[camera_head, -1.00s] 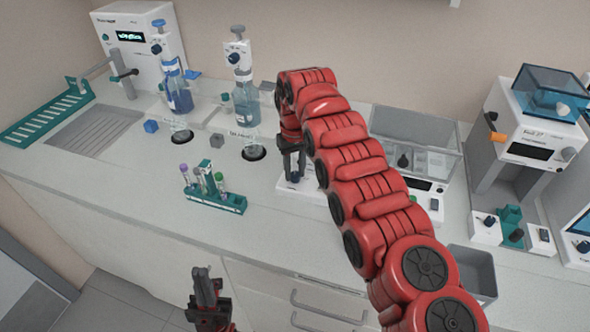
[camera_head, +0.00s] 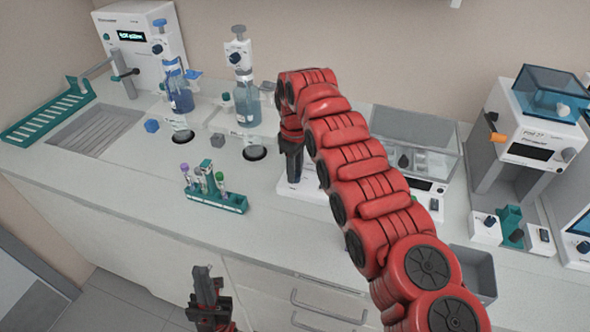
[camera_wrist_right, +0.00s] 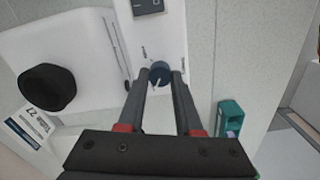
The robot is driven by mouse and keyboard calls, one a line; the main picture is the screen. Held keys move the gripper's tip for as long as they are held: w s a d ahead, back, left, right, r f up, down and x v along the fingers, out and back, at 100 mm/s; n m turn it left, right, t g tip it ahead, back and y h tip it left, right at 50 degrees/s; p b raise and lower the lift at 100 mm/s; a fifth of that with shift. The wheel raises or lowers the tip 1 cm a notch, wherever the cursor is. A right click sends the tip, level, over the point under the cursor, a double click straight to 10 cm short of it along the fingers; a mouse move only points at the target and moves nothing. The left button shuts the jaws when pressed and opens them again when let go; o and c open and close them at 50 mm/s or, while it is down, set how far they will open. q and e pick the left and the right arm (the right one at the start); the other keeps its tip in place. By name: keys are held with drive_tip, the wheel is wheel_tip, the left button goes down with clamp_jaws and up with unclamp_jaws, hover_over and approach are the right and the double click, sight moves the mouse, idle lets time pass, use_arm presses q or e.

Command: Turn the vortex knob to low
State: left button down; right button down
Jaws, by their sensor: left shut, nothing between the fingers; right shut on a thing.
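The vortex knob (camera_wrist_right: 160,73) is a small dark blue dial with a pale pointer line on a white panel (camera_wrist_right: 156,40). In the right wrist view it sits between the tips of my right gripper (camera_wrist_right: 161,80), which is shut on it. In the head view my right gripper (camera_head: 293,174) points down over the white device base (camera_head: 313,193) and hides the knob. The setting marks are too small to read. My left gripper (camera_head: 206,285) is shut and empty, low in front of the counter.
A black round cup (camera_wrist_right: 47,88) stands on a white housing beside the panel. A teal tube rack (camera_head: 215,200) with several tubes and two blue bottles (camera_head: 247,105) stand to the left. A grey bin (camera_head: 472,272) is at the front right.

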idle(0.4)
drive_tip(key=c, duration=0.6)
unclamp_jaws()
